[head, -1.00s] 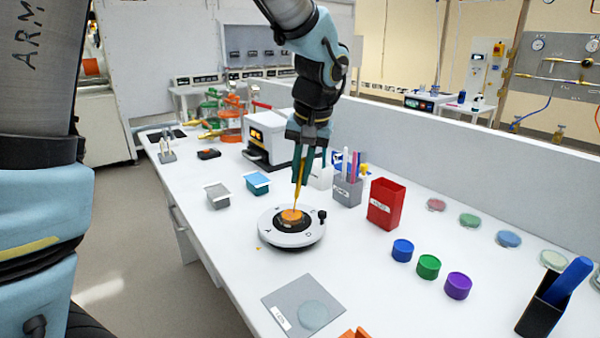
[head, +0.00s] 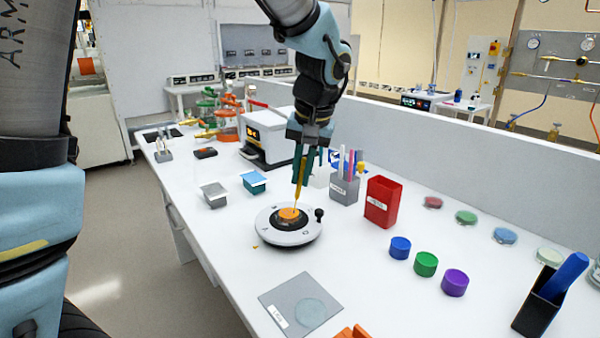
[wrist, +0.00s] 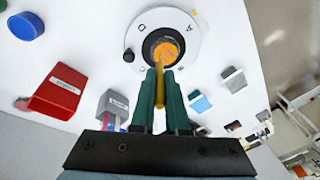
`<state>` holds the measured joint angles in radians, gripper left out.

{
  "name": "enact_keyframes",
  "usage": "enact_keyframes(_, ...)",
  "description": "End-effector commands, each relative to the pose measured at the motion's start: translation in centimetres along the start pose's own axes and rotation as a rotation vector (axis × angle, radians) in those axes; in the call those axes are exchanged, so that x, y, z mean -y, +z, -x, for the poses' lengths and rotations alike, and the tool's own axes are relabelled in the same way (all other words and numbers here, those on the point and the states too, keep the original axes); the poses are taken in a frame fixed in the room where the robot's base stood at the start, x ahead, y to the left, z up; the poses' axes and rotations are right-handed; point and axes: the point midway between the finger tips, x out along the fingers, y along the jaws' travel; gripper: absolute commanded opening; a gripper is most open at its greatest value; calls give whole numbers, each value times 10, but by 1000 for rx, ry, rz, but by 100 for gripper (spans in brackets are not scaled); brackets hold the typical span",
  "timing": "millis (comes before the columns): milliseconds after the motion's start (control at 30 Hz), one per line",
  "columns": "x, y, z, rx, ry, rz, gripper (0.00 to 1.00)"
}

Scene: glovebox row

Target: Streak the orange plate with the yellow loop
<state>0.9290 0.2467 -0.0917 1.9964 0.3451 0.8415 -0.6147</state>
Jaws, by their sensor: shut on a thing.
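The orange plate (head: 290,214) sits in the dark centre of a round white turntable (head: 284,238) with a black knob on its right side. It also shows in the wrist view (wrist: 165,52), with faint marks on its surface. My gripper (head: 302,170) is above the plate, shut on the yellow loop (head: 298,190), which points down. The loop's handle also shows between the green fingers in the wrist view (wrist: 160,88). The thin tip reaches down at the plate; I cannot tell whether it touches.
A red bin (head: 383,203) and a grey holder with pens (head: 344,190) stand right of the turntable. Blue (head: 400,248), green (head: 426,264) and purple (head: 455,283) lids lie further right. A grey mat (head: 275,294) with a clear dish lies in front.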

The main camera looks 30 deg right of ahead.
Motion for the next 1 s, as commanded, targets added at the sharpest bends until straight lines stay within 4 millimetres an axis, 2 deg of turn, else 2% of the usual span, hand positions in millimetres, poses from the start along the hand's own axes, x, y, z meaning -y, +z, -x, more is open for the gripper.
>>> enact_keyframes(1000, -6, 5, 2, 0, 0, 0, 0)
